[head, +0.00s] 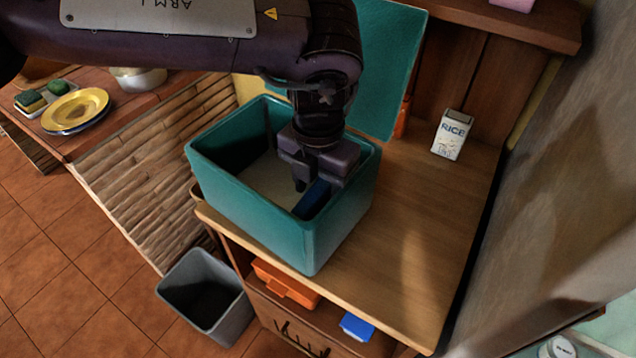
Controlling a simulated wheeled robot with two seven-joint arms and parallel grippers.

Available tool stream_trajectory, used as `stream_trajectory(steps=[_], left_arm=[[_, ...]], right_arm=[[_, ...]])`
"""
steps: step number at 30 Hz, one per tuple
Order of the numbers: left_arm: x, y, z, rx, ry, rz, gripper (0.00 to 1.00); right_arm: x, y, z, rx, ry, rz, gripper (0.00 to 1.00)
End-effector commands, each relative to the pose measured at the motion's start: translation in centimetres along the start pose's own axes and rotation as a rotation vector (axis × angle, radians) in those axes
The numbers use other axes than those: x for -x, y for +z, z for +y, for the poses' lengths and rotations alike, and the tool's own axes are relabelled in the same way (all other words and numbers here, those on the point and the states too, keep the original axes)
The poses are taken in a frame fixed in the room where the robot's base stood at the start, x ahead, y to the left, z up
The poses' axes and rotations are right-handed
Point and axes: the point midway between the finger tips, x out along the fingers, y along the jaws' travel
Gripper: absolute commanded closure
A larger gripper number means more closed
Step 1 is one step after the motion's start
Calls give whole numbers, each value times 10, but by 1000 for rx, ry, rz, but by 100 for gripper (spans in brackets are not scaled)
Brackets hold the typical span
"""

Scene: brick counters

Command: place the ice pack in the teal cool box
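The teal cool box (255,213) stands open on the wooden counter, its lid (392,70) raised at the back. My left gripper (318,187) points down inside the box, near its right side and below the rim. A blue block, apparently the ice pack (313,202), is between its fingers, and the gripper looks shut on it. The pack is tilted inside the box. The front wall hides its lower end, so I cannot tell whether it touches the floor. My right gripper is not in view.
A rice carton (451,135) stands on the counter, right of the box. An orange container (285,283) and a blue item (356,327) lie below the counter's front edge. A grey bin (205,297) stands on the floor. A yellow plate (75,109) is on the left counter.

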Motion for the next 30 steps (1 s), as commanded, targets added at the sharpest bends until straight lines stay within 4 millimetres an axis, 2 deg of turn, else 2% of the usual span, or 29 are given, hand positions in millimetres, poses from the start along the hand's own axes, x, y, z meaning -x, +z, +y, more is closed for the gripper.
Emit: stream_trajectory(steps=[11, 14, 24, 30], left_arm=[[7, 0, 0, 0, 0, -1, 48], [20, 1, 0, 1, 0, -4, 48], [93, 1, 0, 1, 0, -4, 48], [118, 1, 0, -1, 0, -2, 48]], right_arm=[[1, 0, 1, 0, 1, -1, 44], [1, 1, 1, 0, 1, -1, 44], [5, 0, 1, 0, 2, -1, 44], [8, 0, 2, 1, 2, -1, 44]])
